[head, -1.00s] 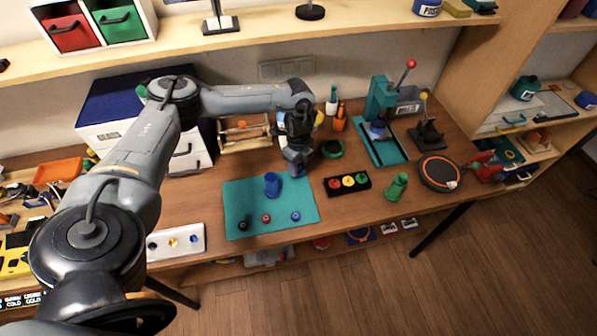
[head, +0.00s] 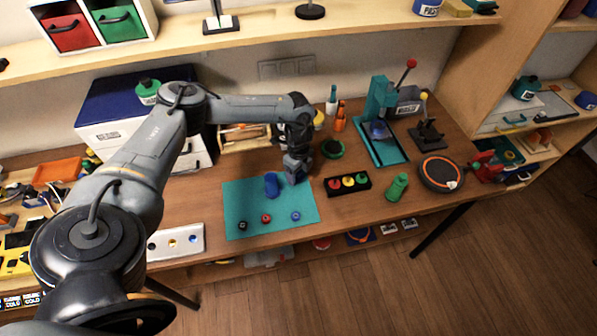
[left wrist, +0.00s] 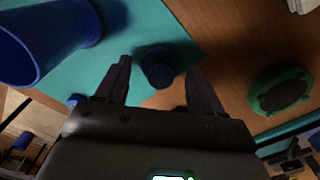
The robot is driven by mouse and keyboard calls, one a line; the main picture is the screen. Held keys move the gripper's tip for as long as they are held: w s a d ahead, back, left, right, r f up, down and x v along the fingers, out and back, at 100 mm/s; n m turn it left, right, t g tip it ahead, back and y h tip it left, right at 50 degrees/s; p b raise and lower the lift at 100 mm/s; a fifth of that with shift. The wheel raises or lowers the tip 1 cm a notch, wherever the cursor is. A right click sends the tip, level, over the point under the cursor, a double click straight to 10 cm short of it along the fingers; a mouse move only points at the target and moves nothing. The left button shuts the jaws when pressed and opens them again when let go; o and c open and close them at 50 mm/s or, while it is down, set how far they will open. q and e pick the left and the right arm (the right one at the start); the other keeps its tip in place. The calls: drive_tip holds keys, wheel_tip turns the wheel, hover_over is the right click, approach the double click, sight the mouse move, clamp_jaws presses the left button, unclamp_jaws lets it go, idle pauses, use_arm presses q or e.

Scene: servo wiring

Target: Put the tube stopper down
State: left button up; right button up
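The tube stopper (left wrist: 157,66), a short dark blue cylinder, stands between my left gripper's fingers in the left wrist view, apparently on the teal mat (left wrist: 150,30). A gap shows on either side of it. My left gripper (left wrist: 160,82) is open. In the head view my left gripper (head: 297,178) is low over the right rear corner of the mat, and the stopper is hidden or too small to make out there. A blue tube (head: 271,185) is on the mat just left of the gripper; it looms at the upper left of the left wrist view (left wrist: 55,35). My right gripper is not in view.
Small black, red and blue pieces (head: 266,218) lie along the mat's front. A black tray with coloured buttons (head: 347,184) and a green bottle (head: 397,187) stand to the right. A green ring (head: 333,149) lies behind.

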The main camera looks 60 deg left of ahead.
use_arm(q)
drive_tip(key=shift+r, duration=0.1)
wheel_tip(320, 180, up, 11)
drive_tip(key=p, duration=0.2)
drive_tip(key=w+d+f+m+t, duration=0.1)
drive_tip(key=d+f, duration=0.1)
drive_tip(key=d, duration=0.4)
drive_tip(key=w+d+f+m+t+h, duration=0.1)
drive_tip(key=w+d+f, duration=0.1)
drive_tip(key=d, duration=0.5)
drive_tip(key=w+d+f+m, duration=0.1)
drive_tip(key=d+f+m, duration=0.1)
drive_tip(key=d, duration=0.5)
drive_tip(key=shift+w+d+f+t, duration=0.2)
drive_tip(key=shift+w+f+t, duration=0.15)
drive_tip(key=shift+f, duration=0.2)
drive_tip(key=s+d+r+n+t+h, duration=0.2)
drive_tip(key=s+d, duration=0.1)
drive_tip(key=d, duration=0.8)
drive_tip(key=s+d+r+n+t+h, duration=0.1)
drive_tip(key=s+d+n+t, duration=0.15)
drive_tip(key=d, duration=0.95)
drive_tip(key=s+a+n+g+y, duration=0.3)
drive_tip(key=s+a+n, duration=0.8)
drive_tip(key=s, duration=0.5)
drive_tip(key=a, duration=0.2)
drive_tip(key=shift+a+n+g+y, duration=0.3)
drive_tip(key=shift+a+n+y, duration=0.05)
drive_tip(key=shift+y, duration=0.05)
